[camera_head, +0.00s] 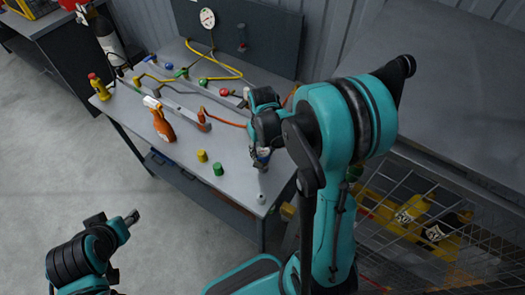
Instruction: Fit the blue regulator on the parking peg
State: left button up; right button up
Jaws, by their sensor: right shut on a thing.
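My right gripper (263,147) is over the right front part of the grey workbench (230,195), pointing down. It is shut on a small blue piece, the blue regulator (264,153), mostly hidden by the fingers. A short grey post, which looks like the parking peg (263,168), shows directly below it. I cannot tell whether the regulator touches the post or is around it. My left gripper (130,219) is off the bench at the lower left; its jaw state is unclear.
A yellow cap (202,156) and a green cap (218,169) stand left of the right gripper. A wire cage (400,215) is at the right.

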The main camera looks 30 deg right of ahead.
jog(key=shift+f+b, duration=0.7)
jog(key=shift+f, duration=0.1)
dwell(0.4)
jog(key=o, duration=1.3)
notch_tip(320, 180, up, 12)
jog(key=shift+r, duration=0.1)
jog(key=s+a+t, duration=0.2)
jog(key=s+a, duration=0.1)
jog(key=s+a+r+t, duration=0.1)
jog(key=s+a+t, duration=0.1)
jog(key=s+a, duration=0.1)
jog(key=s+a+r+t, duration=0.1)
jog(key=s+a+t, duration=0.2)
jog(key=shift+s+n, duration=0.3)
jog(key=shift+s, duration=0.05)
